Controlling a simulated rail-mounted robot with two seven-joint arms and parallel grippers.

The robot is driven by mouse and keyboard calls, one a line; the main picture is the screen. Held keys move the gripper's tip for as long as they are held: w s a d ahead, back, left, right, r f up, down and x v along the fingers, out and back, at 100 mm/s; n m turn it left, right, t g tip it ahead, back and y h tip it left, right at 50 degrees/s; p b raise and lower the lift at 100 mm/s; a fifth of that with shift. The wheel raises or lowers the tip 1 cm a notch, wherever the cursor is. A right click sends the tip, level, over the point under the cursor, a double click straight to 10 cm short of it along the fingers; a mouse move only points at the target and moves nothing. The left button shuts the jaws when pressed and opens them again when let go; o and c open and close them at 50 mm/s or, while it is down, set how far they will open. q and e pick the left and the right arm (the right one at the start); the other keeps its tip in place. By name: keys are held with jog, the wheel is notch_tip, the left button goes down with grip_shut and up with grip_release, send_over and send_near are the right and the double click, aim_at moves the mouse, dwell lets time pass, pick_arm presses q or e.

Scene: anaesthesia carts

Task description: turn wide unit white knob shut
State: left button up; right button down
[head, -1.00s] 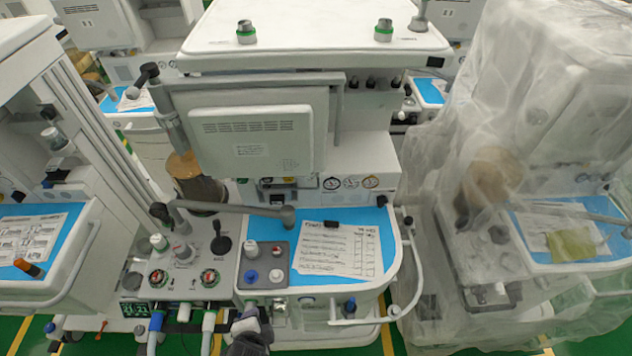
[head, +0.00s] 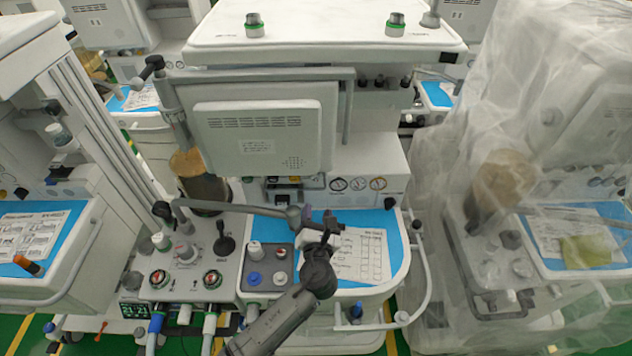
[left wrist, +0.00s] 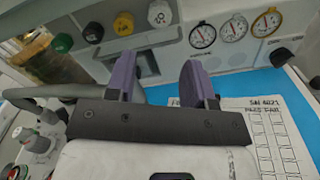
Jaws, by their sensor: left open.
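The wide unit (head: 372,159) stands in the middle of the head view. In the left wrist view a white knob (left wrist: 159,13) sits at the right end of a row with a yellow knob (left wrist: 123,23), a black knob (left wrist: 93,32) and a green knob (left wrist: 62,42). My left gripper (head: 318,216) is over the unit's blue worktop (head: 393,225), below and in front of that row. Its purple fingers (left wrist: 160,72) are apart with nothing between them, and clear of the white knob. The knob's turn position is not readable. My right gripper is not in view.
A grey jointed arm (head: 240,207) crosses just left of my gripper. A paper sheet (head: 367,255) lies on the worktop. Round gauges (left wrist: 235,28) are right of the knobs. A monitor (head: 258,140) hangs above. A plastic-draped machine (head: 560,130) stands at the right.

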aim_at(316, 179)
pick_arm(q)
jog(key=w+b, duration=0.2)
jog(key=w, duration=0.8)
jog(key=shift+a+f+b, duration=0.1)
jog(key=shift+b, duration=0.25)
jog(key=shift+w, duration=0.8)
jog(key=shift+c, duration=0.3)
